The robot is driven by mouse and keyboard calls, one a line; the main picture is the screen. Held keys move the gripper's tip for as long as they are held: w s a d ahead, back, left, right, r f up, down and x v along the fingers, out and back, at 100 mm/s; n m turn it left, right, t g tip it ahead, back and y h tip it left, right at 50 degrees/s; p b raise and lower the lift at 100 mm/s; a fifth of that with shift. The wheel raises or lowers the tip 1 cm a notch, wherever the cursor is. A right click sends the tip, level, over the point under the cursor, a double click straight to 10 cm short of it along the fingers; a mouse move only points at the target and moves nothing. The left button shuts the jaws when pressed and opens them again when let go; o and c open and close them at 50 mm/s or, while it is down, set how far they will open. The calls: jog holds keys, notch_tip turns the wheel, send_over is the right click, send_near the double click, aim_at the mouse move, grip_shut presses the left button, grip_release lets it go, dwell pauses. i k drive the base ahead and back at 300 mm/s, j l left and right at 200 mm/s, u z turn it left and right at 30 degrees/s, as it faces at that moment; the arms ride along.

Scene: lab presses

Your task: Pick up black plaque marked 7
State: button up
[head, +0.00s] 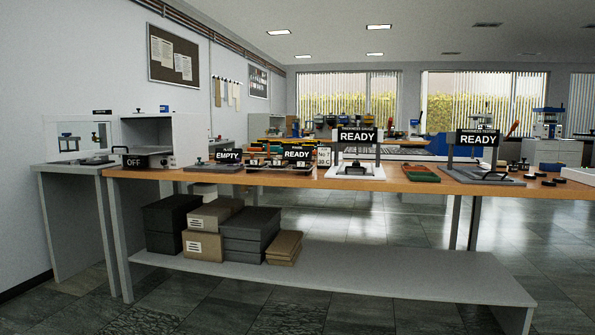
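Several small black pieces (541,175) lie on the right end of the wooden table (390,184). They are too small for me to read any marking. My gripper is not in view.
A press with a READY sign (478,138) stands on a grey plate left of the black pieces. A green tray (421,174) and a thickness gauge (354,171) stand further left. Boxes (205,246) fill the lower shelf's left part. Floor before the table looks clear.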

aim_at(300, 165)
jog(key=i+j+z, duration=0.1)
jog(key=i+j, duration=0.55)
jog(key=i, duration=0.15)
